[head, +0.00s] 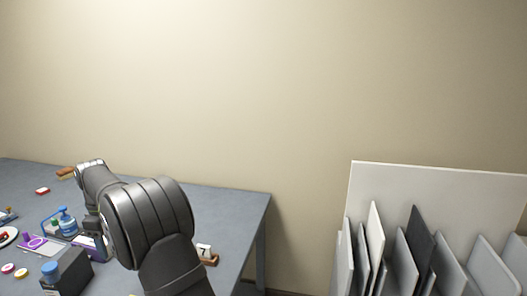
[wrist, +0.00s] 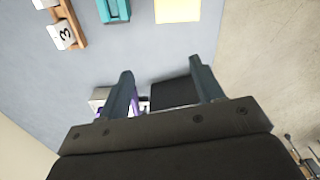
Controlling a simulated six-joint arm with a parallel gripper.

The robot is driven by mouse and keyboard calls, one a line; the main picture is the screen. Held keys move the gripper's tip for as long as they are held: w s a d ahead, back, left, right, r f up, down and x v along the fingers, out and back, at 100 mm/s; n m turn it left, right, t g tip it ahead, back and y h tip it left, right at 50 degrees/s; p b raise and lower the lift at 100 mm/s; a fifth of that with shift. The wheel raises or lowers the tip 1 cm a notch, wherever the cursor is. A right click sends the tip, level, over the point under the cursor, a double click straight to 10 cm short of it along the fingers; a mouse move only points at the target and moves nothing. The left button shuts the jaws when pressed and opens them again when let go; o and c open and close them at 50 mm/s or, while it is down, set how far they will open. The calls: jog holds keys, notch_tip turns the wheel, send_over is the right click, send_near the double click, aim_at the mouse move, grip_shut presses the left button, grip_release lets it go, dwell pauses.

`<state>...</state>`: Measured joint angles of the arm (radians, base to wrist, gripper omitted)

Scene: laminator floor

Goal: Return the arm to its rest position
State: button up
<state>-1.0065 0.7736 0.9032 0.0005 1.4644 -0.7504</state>
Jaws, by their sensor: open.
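My gripper (wrist: 160,66) shows in the wrist view with its two dark fingers apart and nothing between their tips. It is over the grey-blue table, and a black box (wrist: 175,92) and a white and purple thing show beyond and between the fingers. In the head view my dark arm reaches over the table (head: 232,205). There the fingers cannot be made out clearly behind the arm and wrist.
A white number 7 block (head: 204,250) stands right of my arm. Upright panels (head: 405,262) stand at right. The table's back right is clear.

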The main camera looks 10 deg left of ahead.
jog(key=d+f, duration=0.8)
jog(key=d, duration=0.4)
jog(key=s+a+f, duration=0.1)
jog(key=a+f, duration=0.1)
jog(key=a, duration=0.1)
jog(key=s+a+f, duration=0.2)
jog(key=a, duration=0.1)
jog(key=s+a+f, duration=0.2)
jog(key=a, duration=0.2)
jog(key=shift+s, duration=0.2)
jog(key=shift+s+a+f, duration=0.1)
jog(key=shift+a+f, duration=0.2)
jog(key=shift+f, duration=0.45)
